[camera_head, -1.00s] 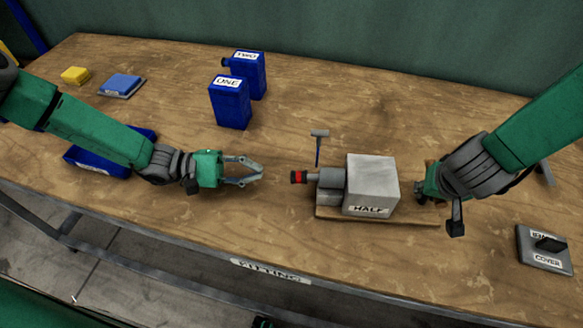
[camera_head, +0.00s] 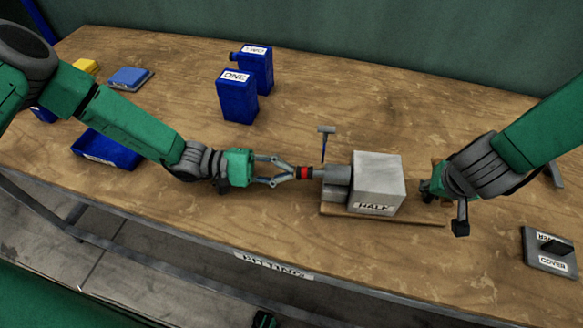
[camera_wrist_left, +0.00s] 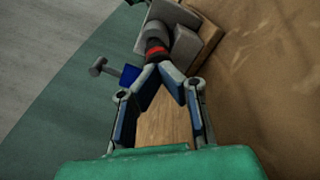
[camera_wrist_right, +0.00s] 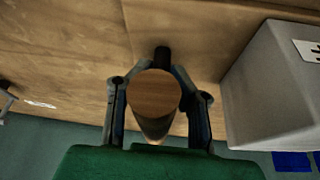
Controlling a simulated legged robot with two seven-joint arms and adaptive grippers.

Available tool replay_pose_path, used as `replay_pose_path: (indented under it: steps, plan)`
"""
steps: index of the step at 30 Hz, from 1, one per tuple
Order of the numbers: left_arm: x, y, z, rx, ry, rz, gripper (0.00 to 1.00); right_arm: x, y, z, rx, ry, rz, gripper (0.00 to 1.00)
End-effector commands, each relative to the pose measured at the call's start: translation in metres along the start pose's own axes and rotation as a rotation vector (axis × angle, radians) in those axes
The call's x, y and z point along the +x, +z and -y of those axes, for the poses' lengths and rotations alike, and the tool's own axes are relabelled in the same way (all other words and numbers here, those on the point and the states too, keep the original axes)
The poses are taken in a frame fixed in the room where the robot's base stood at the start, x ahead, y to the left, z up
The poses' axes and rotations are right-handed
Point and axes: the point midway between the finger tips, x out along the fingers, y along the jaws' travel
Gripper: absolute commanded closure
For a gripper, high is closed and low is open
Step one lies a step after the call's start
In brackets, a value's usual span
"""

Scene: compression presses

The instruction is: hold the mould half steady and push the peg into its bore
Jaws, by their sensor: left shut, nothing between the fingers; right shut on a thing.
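The grey mould half (camera_head: 378,180), labelled HALF, sits on a wooden base board (camera_head: 390,217). The peg (camera_head: 304,173), dark with a red band, sticks out to the left in line with the grey round boss on the block's left side. How deep it sits is hidden. My left gripper (camera_head: 293,174) is shut and empty, its fingertips at the peg's outer end; the left wrist view shows them meeting at the peg (camera_wrist_left: 155,54). My right gripper (camera_head: 426,188) is shut on a round wooden handle (camera_wrist_right: 153,94) right of the mould half (camera_wrist_right: 270,90).
A small hammer-like tool (camera_head: 325,140) is just behind the boss. Blue containers ONE (camera_head: 237,102) and TWO (camera_head: 257,72) stand farther back. A grey COVER plate (camera_head: 549,251) lies at the right. A blue tray (camera_head: 105,150) is beneath my left arm.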

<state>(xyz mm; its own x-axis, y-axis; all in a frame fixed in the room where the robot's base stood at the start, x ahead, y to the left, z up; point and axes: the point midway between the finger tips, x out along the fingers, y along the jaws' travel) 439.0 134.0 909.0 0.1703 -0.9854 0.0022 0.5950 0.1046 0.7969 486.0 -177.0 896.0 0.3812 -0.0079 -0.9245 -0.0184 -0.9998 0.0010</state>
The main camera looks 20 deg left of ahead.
Motion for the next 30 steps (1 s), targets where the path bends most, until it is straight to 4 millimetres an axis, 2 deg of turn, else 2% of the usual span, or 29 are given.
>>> replay_pose_path:
  steps: [30]
  plan:
    - [0.017, 0.000, 0.000, 0.000, -0.001, 0.001, 1.00, 0.000, -0.001, 0.001, -0.001, -0.003, -0.001, 1.00]
